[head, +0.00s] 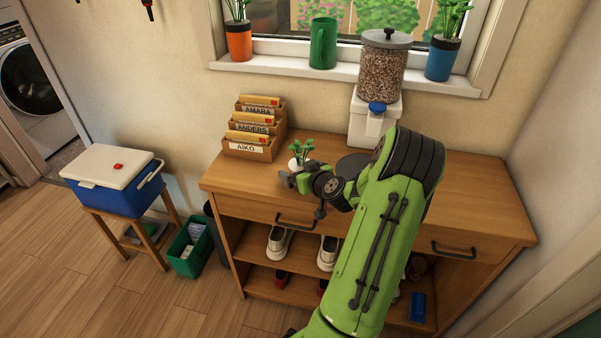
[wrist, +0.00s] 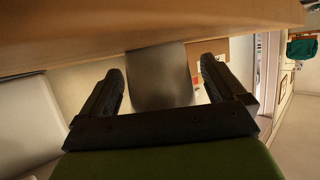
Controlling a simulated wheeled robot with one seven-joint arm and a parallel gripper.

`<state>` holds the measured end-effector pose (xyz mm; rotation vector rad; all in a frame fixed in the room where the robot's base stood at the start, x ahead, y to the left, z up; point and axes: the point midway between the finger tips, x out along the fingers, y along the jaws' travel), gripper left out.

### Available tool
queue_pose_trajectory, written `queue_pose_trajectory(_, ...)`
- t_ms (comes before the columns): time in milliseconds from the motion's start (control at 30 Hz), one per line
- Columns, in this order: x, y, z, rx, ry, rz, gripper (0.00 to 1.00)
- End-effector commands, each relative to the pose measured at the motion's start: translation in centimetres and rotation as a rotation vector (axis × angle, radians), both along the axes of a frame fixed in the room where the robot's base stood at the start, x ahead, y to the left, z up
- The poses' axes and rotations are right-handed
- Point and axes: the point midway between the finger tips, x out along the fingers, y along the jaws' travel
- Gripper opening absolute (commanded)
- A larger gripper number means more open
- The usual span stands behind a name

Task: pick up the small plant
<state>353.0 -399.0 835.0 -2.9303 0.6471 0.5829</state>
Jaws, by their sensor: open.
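The small plant (head: 301,149), with green leaves and a pale pot, stands on the wooden cabinet top beside the letter rack. My gripper (head: 290,178) is low over the cabinet top, right by the plant, and partly hides its pot in the head view. In the wrist view my gripper (wrist: 163,80) is open, with one dark finger on each side of a smooth greyish pot (wrist: 160,85). Gaps show between the pot and both fingers. The leaves are not seen in the wrist view.
A letter rack (head: 250,149) stands left of the plant. A dispenser (head: 380,75) filled with grains stands behind my arm. The windowsill (head: 285,71) holds a green mug (head: 323,43) and potted plants (head: 238,40). The cabinet top (head: 470,190) is clear at right.

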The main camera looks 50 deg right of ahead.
Motion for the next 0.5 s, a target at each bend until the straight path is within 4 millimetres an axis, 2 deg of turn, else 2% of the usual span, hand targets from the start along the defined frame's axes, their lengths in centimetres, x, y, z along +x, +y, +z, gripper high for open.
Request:
queue_pose_trajectory(67,-0.02,0.01,0.04,0.0,0.0,0.0,0.97)
queue_pose_trajectory(400,-0.04,0.02,0.06,-0.001,0.0,0.0,0.45)
queue_pose_trajectory(467,-0.05,0.02,0.07,-0.001,0.0,0.0,0.37)
queue_pose_trajectory(500,-0.03,0.03,0.11,-0.002,-0.001,0.0,0.37)
